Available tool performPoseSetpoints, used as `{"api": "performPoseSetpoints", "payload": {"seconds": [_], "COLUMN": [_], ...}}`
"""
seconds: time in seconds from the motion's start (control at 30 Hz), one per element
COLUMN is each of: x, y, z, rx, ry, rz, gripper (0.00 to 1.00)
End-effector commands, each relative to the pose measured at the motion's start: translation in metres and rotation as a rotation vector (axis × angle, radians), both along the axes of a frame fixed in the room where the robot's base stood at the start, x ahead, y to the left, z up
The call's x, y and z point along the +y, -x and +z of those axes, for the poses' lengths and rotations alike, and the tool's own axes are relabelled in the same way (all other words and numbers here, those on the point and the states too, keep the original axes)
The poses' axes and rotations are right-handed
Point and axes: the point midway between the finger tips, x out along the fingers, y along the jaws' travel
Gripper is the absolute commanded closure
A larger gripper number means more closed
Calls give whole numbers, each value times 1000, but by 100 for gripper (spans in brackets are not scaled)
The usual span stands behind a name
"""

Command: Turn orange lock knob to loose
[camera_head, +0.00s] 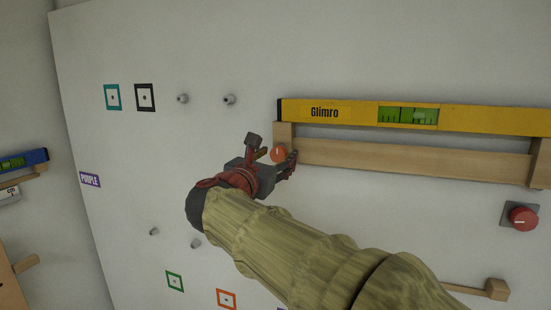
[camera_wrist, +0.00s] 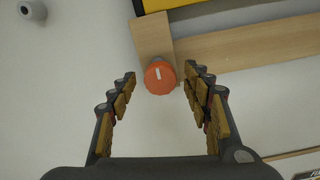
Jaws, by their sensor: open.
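The orange lock knob (camera_wrist: 160,77) is round with a white mark on its face. In the wrist view it sits at the lower end of a wooden block, between and slightly beyond my open fingertips. My gripper (camera_wrist: 159,82) is open, with one finger on each side of the knob. No contact shows in the wrist view. In the head view the knob (camera_head: 278,154) shows at the left end of the wooden rail, beside my gripper (camera_head: 271,152). The white mark points roughly up in the wrist view.
A yellow level marked Glimro (camera_head: 340,113) rests above the wooden rail (camera_head: 400,159). A red knob (camera_head: 523,218) is on the wall at right. Grey pegs (camera_head: 229,100) and coloured square markers (camera_head: 145,97) are on the wall at left. A wooden block (camera_head: 497,289) is at lower right.

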Motion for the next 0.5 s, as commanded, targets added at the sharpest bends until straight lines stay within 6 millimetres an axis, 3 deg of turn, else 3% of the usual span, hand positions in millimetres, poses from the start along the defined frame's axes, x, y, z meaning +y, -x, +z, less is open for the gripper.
{"api": "performPoseSetpoints", "payload": {"seconds": [0.17, 0.5], "x": [4, 27], "y": [10, 71], "z": [1, 1], "rx": [-1, -1], "ry": [-1, -1], "rz": [1, 5], "gripper": [51, 51]}}
